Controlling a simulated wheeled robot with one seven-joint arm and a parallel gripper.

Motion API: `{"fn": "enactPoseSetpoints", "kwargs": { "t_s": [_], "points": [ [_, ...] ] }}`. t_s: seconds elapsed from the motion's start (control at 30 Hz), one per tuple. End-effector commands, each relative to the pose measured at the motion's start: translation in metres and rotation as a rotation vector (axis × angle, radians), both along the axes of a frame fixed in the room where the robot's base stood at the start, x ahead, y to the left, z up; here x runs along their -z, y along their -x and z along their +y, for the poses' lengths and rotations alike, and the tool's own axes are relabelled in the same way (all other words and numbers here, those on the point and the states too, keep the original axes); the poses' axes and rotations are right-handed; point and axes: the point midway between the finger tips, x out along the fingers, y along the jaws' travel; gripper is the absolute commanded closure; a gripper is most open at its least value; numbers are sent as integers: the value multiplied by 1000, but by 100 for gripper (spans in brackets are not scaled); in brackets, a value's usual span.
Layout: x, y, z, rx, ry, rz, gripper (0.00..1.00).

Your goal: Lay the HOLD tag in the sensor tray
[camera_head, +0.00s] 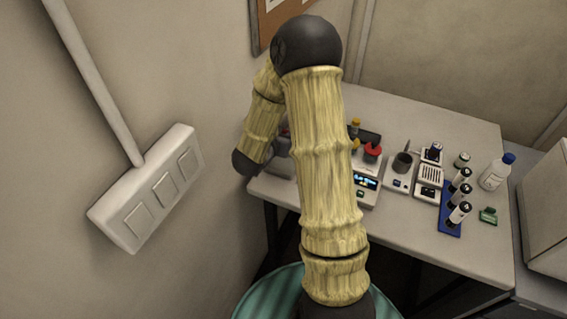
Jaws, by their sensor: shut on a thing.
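My arm rises from the bottom, bends at a dark elbow at the top, and comes down to a dark wrist joint at the left edge of the table. The jaws of my gripper do not show; my arm covers that area. I cannot make out the HOLD tag. I cannot pick out the sensor tray for certain either; part of the table (408,238) is hidden behind my arm.
A device with a lit display (367,181), a dark cup (402,163), a grilled device (430,175), a blue rack (449,228) with black-and-white vials, a green item (488,215) and a blue-capped bottle (494,174) stand on the right. A switch panel (147,190) is on the left wall.

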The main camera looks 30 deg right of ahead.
Motion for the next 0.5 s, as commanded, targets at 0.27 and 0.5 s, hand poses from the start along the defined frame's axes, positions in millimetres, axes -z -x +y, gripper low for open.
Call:
{"fn": "enactPoseSetpoints", "kwargs": {
  "t_s": [0.27,0.5],
  "points": [
    [32,1,-2,6,-3,6,97],
    [57,1,-4,9,-1,1,97]
  ]
}}
